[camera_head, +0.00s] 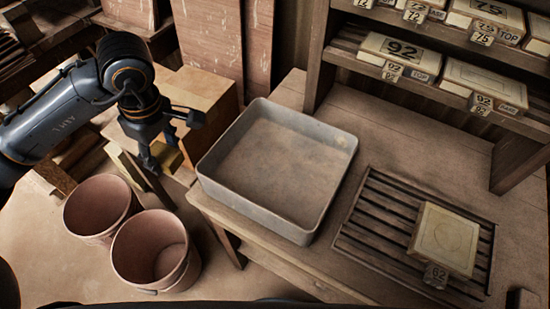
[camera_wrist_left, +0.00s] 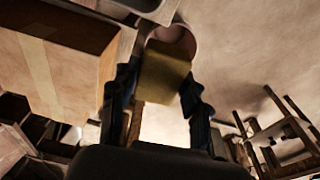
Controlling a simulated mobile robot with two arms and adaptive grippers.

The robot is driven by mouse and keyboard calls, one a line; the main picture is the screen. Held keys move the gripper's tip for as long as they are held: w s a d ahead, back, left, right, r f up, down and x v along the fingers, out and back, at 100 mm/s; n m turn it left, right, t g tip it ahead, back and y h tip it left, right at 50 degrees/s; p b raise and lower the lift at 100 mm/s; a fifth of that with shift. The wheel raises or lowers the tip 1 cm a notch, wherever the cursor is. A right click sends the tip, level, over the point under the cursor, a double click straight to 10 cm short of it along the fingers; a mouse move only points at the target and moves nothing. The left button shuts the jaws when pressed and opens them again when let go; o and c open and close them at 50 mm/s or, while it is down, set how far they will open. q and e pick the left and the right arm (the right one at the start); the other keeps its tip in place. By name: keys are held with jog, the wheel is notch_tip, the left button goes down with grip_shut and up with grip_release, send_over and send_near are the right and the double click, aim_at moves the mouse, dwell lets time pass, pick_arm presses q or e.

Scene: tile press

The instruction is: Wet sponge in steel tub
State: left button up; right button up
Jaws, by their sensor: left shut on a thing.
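The steel tub (camera_head: 275,222) is a grey rectangular basin on the wooden table in the head view, its bottom brownish and flat. My left gripper (camera_head: 165,155) is to the left of the tub, apart from it and beyond the table's left edge. It is shut on a yellow-brown sponge (camera_head: 168,158). In the left wrist view the sponge (camera_wrist_left: 163,73) sits between the two fingers of the gripper (camera_wrist_left: 158,90). Whether the sponge is wet cannot be told. My right gripper is not in view.
Two reddish buckets (camera_head: 98,207) (camera_head: 155,250) stand on the floor below the left arm. A cardboard box (camera_head: 205,95) is behind the gripper. A slatted rack (camera_head: 372,222) holds a tile block (camera_head: 445,240) right of the tub. A shelf (camera_head: 440,95) with numbered blocks stands at the back right.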

pick_arm(q)
jog(key=shift+d+r, duration=0.1)
jog(key=w+d+r+g+h+p, duration=0.1)
jog(key=w+d+r+h+p, duration=0.15)
jog(key=d+p, duration=0.7)
jog(key=w+d+r+g+h+p, duration=0.25)
jog(key=d+p, duration=0.45)
jog(key=d, duration=0.6)
jog(key=shift+t, duration=0.35)
jog(key=shift+w+f+b, duration=0.2)
jog(key=shift+f+b, duration=2.15)
jog(key=shift+f, duration=0.7)
jog(key=shift+w+f+b, duration=0.15)
jog(key=shift+f+b, duration=2.2)
jog(key=shift+f, duration=0.7)
